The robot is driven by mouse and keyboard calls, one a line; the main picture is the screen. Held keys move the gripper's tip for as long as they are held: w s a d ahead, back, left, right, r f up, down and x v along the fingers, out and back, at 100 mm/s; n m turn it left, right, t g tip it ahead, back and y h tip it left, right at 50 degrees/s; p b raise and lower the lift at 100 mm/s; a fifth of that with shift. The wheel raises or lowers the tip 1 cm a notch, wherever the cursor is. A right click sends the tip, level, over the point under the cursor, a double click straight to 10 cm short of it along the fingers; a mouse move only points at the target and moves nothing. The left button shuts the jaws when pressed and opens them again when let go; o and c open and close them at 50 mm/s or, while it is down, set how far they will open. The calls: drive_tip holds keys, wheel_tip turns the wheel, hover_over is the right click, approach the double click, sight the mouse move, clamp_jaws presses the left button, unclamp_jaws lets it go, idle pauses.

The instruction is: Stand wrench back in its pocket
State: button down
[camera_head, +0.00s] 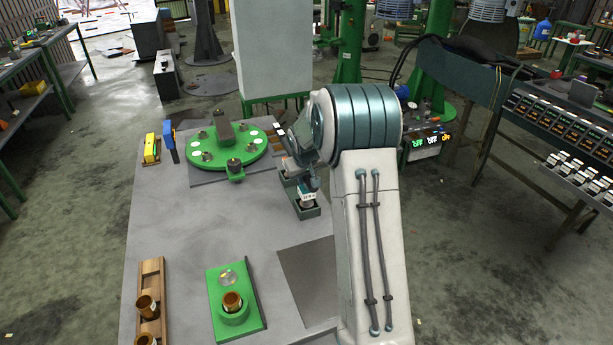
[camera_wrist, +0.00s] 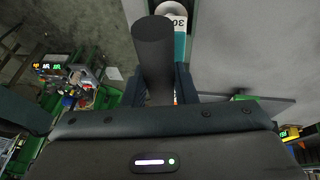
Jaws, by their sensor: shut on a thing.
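My gripper (camera_wrist: 158,85) is shut on a dark round bar, which looks like the handle of the wrench (camera_wrist: 153,45). Past the bar, the wrist view shows a teal piece with a round white face marked 30 (camera_wrist: 172,12). I cannot tell whether it belongs to the wrench. In the head view my gripper (camera_head: 304,178) is over a dark green open holder (camera_head: 309,213) at the table's right side. A white-labelled piece (camera_head: 307,196) shows at the holder. My arm hides part of this, and I cannot tell whether the wrench's lower end is inside a pocket.
A green round plate with several fittings (camera_head: 250,150) stands left of the holder. Yellow (camera_head: 151,149) and blue (camera_head: 170,138) items stand farther left. A green fixture with a copper cup (camera_head: 232,301) and a wooden rack (camera_head: 151,275) are at the front. The grey table (camera_head: 190,225) is clear between.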

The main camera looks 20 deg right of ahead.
drive_tip(key=c, duration=1.2)
unclamp_jaws()
drive_tip(key=shift+o, duration=0.2)
drive_tip(key=b+v, duration=0.1)
drive_tip(key=v, duration=1.1)
drive_tip(key=s+a, duration=0.4)
drive_tip(key=s, duration=0.7)
drive_tip(key=s+a+g+y, duration=0.1)
drive_tip(key=s+a, duration=0.2)
drive_tip(key=s, duration=0.8)
drive_tip(key=s+a+y, duration=0.1)
drive_tip(key=s+a, duration=0.3)
drive_tip(key=s, duration=0.7)
drive_tip(key=shift+s+a, duration=0.15)
drive_tip(key=shift+a, duration=0.15)
